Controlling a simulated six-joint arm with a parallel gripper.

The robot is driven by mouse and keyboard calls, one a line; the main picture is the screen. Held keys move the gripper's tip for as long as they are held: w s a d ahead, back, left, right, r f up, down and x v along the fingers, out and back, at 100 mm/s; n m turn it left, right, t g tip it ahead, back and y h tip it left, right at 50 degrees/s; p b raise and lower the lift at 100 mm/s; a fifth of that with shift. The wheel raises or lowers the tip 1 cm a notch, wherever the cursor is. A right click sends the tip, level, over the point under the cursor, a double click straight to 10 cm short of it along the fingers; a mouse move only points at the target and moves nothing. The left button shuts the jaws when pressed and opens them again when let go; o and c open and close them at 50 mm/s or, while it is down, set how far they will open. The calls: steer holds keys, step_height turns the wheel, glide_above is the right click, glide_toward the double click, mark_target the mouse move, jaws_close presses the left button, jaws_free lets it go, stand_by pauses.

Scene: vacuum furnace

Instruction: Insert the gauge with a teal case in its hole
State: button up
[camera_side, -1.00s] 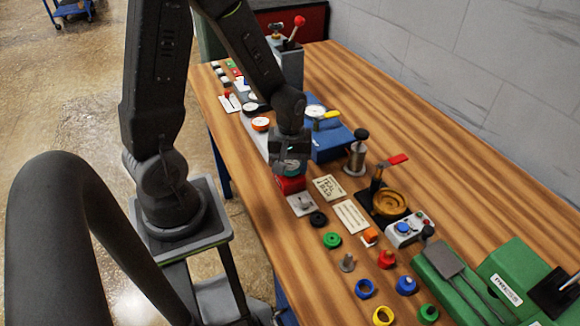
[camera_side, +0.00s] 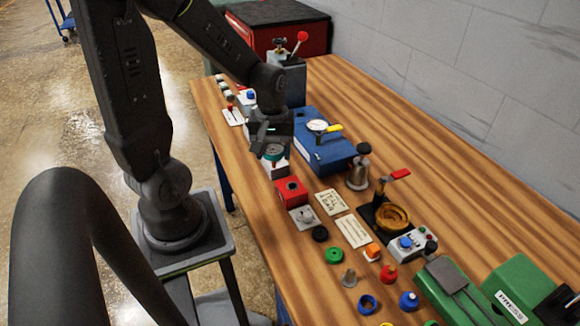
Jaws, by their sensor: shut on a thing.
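The gauge with a teal case (camera_side: 273,153) hangs below my gripper (camera_side: 270,141), its pale dial facing the camera. My gripper is shut on it. It is over the near end of a light panel (camera_side: 278,171), of which only this end shows clearly. The gauge overlaps the panel in the picture, and I cannot tell whether it touches it. No hole for the gauge can be made out; my gripper and arm hide most of the panel.
A red block (camera_side: 291,191) with a dark round opening stands just in front. A grey unit with a red-knobbed lever (camera_side: 302,37) stands behind. The right side of the table (camera_side: 440,160) is clear.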

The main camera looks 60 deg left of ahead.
steer(key=s+a+r, duration=0.4)
steer(key=a, duration=0.1)
steer(key=w+a+r, duration=0.1)
steer(key=w+a, duration=0.9)
steer(key=w, duration=0.1)
steer(key=shift+w+a+f, duration=1.15)
steer(key=shift+w+a, duration=0.2)
steer(key=shift+w, duration=0.6)
steer(key=shift+w+a+f, duration=1.15)
steer(key=shift+w+a, duration=0.25)
steer(key=shift+w, duration=0.5)
steer(key=shift+w+a+f, duration=1.15)
steer(key=shift+w+a, duration=0.2)
steer(key=shift+w, duration=0.6)
steer(key=shift+f, duration=0.4)
steer(key=shift+f, duration=0.7)
steer(key=shift+f, duration=0.45)
steer(key=shift+f, duration=0.25)
steer(key=shift+f, duration=0.25)
